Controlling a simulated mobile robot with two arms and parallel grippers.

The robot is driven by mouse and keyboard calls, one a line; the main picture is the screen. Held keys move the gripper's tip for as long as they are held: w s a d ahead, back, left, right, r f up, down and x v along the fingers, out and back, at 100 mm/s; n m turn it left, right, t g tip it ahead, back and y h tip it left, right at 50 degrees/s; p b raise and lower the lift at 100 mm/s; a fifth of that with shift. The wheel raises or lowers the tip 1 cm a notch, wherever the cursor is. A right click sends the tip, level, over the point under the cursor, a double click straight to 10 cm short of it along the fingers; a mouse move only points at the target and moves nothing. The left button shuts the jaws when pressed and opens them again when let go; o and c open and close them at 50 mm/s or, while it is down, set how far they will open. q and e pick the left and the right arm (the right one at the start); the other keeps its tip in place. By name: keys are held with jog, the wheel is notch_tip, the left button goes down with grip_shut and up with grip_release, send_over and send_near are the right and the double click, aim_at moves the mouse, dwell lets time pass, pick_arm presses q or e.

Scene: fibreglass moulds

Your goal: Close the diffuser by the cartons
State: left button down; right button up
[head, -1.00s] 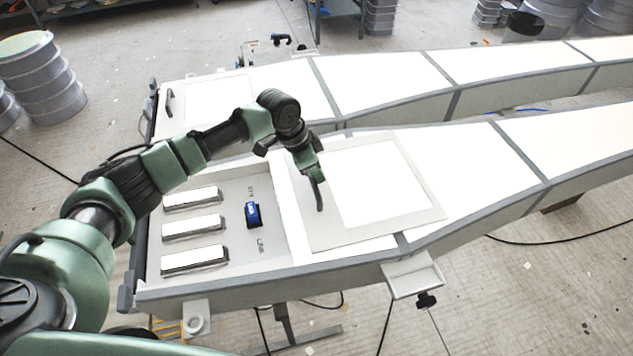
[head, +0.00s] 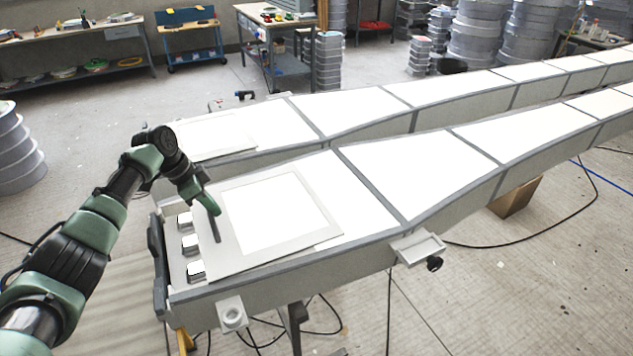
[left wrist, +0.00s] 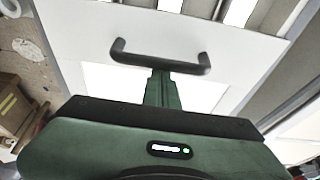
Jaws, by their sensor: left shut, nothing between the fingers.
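The diffuser (head: 235,259) is a pale framed panel with a bright white middle, lying on the near end of the closer long mould. It covers most of the recess there; the ends of three light bars (head: 190,243) show past its left edge. Its dark handle (head: 216,230) stands near that edge and shows as a bar in the left wrist view (left wrist: 160,60). My left gripper (head: 215,210) is shut and empty, with its tip at the handle; I cannot tell if they touch. Brown cartons (left wrist: 12,105) show at the left of the left wrist view. My right gripper is out of view.
A second long mould (head: 345,138) runs behind, with a similar panel (head: 215,136). A small bracket (head: 420,247) sticks out from the near side. A brown box (head: 516,197) is beneath the near mould. Cables lie on the floor.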

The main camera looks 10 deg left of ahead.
pick_arm(q)
jog(key=s+a, duration=0.2)
jog(key=a, duration=0.1)
jog(key=s+a, duration=0.1)
jog(key=a, duration=0.1)
jog(key=shift+s+p, duration=0.25)
jog(key=shift+p, duration=0.1)
jog(key=shift+s+a, duration=0.45)
jog(key=shift+a, duration=0.35)
jog(key=shift+f, duration=0.1)
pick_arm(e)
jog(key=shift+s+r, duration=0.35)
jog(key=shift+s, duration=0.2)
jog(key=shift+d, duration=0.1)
